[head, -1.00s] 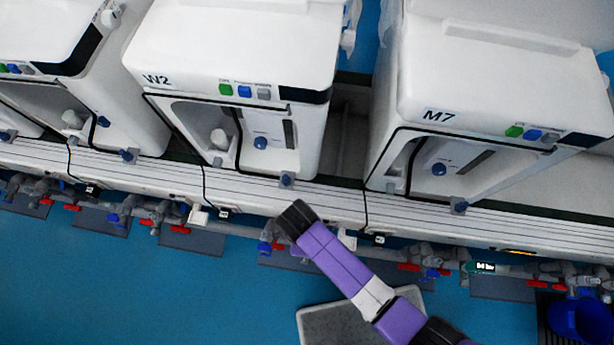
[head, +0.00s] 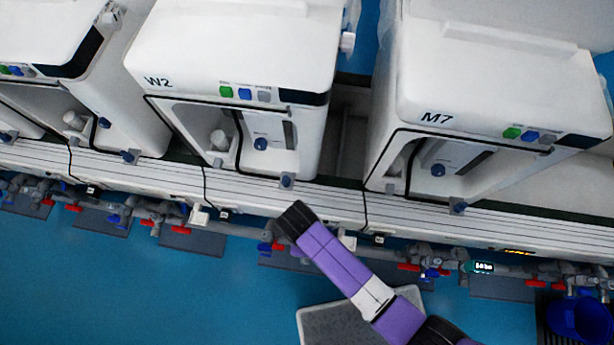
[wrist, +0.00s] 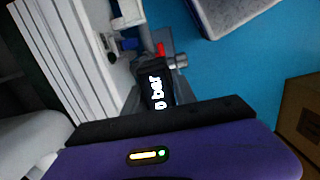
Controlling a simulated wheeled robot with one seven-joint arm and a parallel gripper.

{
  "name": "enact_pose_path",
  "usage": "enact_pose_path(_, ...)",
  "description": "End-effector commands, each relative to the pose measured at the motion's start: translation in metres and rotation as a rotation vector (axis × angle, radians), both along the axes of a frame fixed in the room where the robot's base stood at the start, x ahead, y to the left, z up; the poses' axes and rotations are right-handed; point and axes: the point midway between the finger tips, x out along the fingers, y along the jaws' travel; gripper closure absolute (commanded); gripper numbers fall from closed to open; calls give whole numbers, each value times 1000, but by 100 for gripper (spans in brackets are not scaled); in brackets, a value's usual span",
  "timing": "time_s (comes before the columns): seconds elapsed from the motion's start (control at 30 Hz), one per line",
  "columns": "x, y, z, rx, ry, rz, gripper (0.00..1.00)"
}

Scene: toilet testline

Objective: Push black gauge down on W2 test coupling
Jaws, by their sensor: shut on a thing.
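The black gauge (wrist: 157,85) is in the middle of the wrist view, with a lit display reading "0 bar". It sits at the grey pipe fittings, directly beyond the black edge of my purple gripper (wrist: 160,116).
Red and blue valve handles line the pipe row.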

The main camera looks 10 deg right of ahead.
Motion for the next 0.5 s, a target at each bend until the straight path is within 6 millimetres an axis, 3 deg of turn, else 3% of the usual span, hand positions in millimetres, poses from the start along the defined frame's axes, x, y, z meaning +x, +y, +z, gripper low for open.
enact_pose_path(0.5, 0, 0, -6, 0, 0, 0, 100)
